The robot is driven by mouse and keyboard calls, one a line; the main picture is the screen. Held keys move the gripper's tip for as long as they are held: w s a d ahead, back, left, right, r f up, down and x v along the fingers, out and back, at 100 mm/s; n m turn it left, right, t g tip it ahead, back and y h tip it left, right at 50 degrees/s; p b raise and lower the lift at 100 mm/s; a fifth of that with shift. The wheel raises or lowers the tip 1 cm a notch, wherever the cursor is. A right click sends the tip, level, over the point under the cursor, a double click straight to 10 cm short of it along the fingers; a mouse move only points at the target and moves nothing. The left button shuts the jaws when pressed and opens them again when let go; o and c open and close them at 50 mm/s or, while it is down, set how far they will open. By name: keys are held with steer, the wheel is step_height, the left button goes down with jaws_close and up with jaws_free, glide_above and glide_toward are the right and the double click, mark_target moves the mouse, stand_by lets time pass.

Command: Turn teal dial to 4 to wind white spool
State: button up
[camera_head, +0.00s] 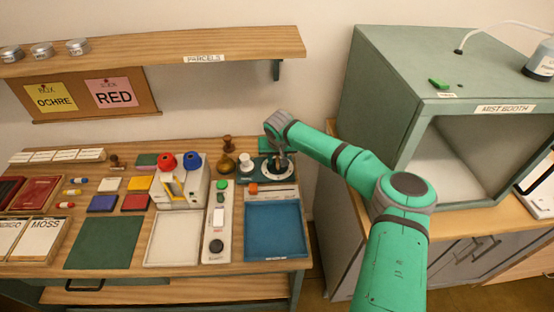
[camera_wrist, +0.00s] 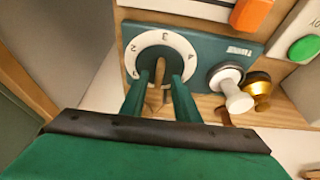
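The dial has a white ring (camera_wrist: 165,39) with numerals, among them 2, 3 and 4, on a dark teal plate (camera_wrist: 205,45). A narrow brownish piece (camera_wrist: 160,70) stands at its centre, its upper end toward the 3 side in the wrist view. My gripper (camera_wrist: 158,80) reaches over the dial, its two green fingers on either side of this piece with gaps visible. The fingers partly hide the dial. The white spool (camera_wrist: 232,92) stands beside the dial on the same plate. In the head view my gripper (camera_head: 279,160) is over the dial and the spool (camera_head: 246,163) is left of it.
A brass piece (camera_wrist: 258,86) stands close to the spool. An orange button (camera_wrist: 250,14) and a green button (camera_wrist: 305,48) are nearby. A blue tray (camera_head: 275,231) lies in front of the dial. The mist booth (camera_head: 385,100) stands to the right.

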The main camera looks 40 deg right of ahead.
steer(key=shift+d+f, duration=0.15)
jaws_close()
steer(key=shift+m, duration=0.4)
